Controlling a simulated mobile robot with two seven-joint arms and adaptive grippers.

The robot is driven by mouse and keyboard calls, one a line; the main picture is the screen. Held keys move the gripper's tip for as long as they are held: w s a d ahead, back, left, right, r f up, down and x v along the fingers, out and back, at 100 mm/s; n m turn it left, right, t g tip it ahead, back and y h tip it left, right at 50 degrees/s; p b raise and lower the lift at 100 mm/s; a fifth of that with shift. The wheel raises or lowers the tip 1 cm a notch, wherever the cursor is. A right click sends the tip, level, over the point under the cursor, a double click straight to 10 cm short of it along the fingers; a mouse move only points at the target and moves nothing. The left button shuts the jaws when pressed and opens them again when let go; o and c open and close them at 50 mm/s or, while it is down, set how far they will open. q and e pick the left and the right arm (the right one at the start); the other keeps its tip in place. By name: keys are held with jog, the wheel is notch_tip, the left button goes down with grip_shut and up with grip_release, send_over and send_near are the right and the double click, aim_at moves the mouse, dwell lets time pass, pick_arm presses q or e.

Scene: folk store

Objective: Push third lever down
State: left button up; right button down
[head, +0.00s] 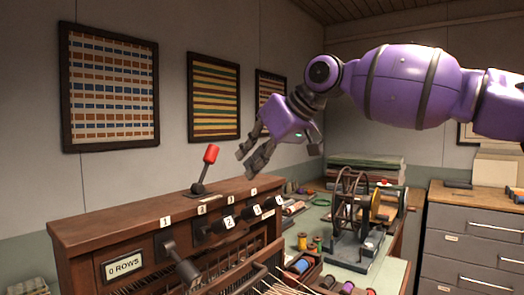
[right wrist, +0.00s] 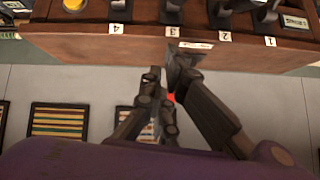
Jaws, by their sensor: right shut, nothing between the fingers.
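A wooden console (head: 110,212) carries a row of black levers under tags 1 to 4. The third lever (head: 254,211) sticks out towards the front, at about the same tilt as the second lever (head: 226,223) and the fourth lever (head: 280,201). The first lever (head: 185,268) hangs lower. In the right wrist view the third lever (right wrist: 172,10) is at the top edge, by the tag 3 (right wrist: 172,31). My right gripper (head: 254,158) is shut and empty, above and behind the console top, apart from the third lever. My left gripper is not in view.
A red-handled lever (head: 207,168) stands on the console top, left of my right gripper. A spoked wheel device (head: 352,205) and thread spools stand on the bench to the right. Grey drawers (head: 475,235) are at far right. Framed textiles (head: 110,88) hang on the wall.

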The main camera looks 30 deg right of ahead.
aim_at(243, 215)
jog(key=f, duration=0.4)
jog(key=shift+s+a+f+p, duration=0.1)
jog(key=shift+s+a+p, duration=0.05)
jog(key=shift+a+p, duration=0.15)
jog(key=shift+s+f, duration=0.1)
jog(key=shift+f, duration=0.25)
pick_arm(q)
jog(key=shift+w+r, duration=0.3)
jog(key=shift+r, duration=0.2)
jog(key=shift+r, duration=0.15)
pick_arm(e)
jog(key=shift+s+t+p, duration=0.15)
jog(key=shift+t+p, duration=0.25)
jog(key=shift+p, duration=0.1)
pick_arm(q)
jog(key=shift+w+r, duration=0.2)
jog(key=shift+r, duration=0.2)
pick_arm(e)
jog(key=shift+s+d+f, duration=0.1)
jog(key=shift+d, duration=0.05)
